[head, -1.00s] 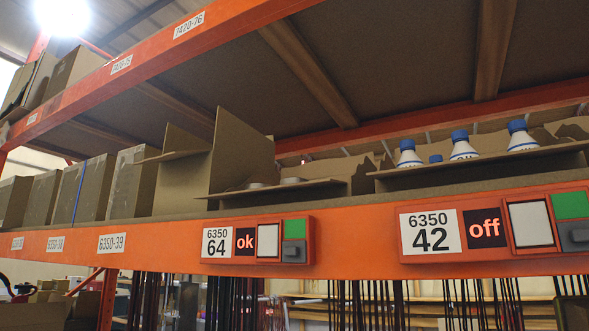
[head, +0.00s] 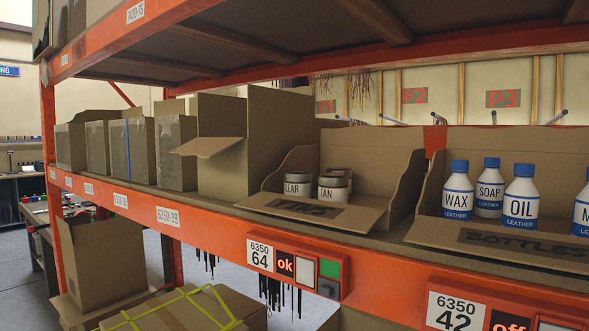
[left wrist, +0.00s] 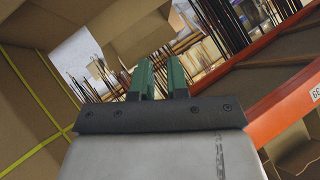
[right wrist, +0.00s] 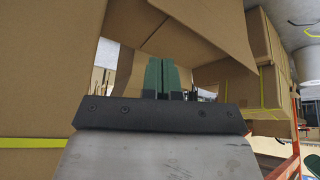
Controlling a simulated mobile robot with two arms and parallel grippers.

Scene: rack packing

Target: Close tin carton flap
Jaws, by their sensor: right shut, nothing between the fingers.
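In the head view a low open carton (head: 372,150) on the shelf holds a few white tins (head: 333,188) marked CLEAR and TAN. Its front flap (head: 310,207), marked TINS, is folded down toward the shelf's front edge. Neither gripper shows in the head view. In the left wrist view my left gripper (left wrist: 160,80) has its green fingers apart with nothing between them, and a cardboard flap (left wrist: 130,35) stands beyond. In the right wrist view my right gripper (right wrist: 163,78) is shut and empty, beneath a cardboard panel (right wrist: 205,25). I cannot tell which carton that panel belongs to.
A tall carton (head: 268,135) with a flap sticking out stands left of the tins. A carton (head: 495,240) of white bottles is to the right. The orange shelf beam (head: 200,222) runs along the front. Below are an open carton (head: 105,255) and a yellow-strapped carton (head: 175,310).

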